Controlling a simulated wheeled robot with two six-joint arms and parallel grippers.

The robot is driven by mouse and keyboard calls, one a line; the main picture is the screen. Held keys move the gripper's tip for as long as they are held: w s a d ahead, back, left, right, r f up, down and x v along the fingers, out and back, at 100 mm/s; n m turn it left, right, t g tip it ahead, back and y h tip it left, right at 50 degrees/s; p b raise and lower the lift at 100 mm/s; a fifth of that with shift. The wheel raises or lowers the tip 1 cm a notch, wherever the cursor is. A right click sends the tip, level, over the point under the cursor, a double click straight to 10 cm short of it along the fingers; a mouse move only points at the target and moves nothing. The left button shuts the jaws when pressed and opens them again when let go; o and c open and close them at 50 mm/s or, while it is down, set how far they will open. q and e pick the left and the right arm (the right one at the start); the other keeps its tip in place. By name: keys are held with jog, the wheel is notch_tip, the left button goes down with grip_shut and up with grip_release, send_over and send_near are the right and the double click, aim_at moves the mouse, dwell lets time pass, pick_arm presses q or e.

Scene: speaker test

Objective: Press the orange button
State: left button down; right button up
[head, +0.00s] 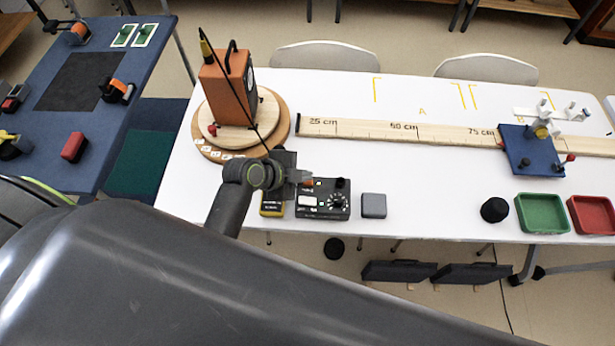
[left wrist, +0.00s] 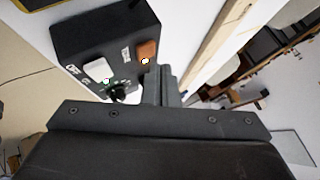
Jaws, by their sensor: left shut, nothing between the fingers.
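A black control box (head: 322,205) stands near the front edge of the white table, with an orange button at its upper left in the head view. The orange button (left wrist: 147,50) shows clearly in the left wrist view, beside a white switch (left wrist: 98,69) and a dark knob (left wrist: 118,93). My left gripper (head: 306,177) is shut and empty at the box's back left, close to the orange button. In the left wrist view its fingers (left wrist: 163,76) lie just below and right of the button; I cannot tell whether they touch it. My right gripper is not in view.
A yellow meter (head: 271,209) lies left of the box and a grey block (head: 374,206) right of it. An orange speaker (head: 223,95) stands on a round wooden turntable (head: 271,140) behind. A ruler board (head: 360,130) crosses the table. Green (head: 541,231) and red trays are at right.

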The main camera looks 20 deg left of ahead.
aim_at(304, 183)
pick_arm(q)
jog(key=shift+r, duration=0.3)
notch_tip(304, 183, up, 6)
jog(key=p, duration=0.6)
jog(key=shift+f, duration=0.1)
dwell(0.4)
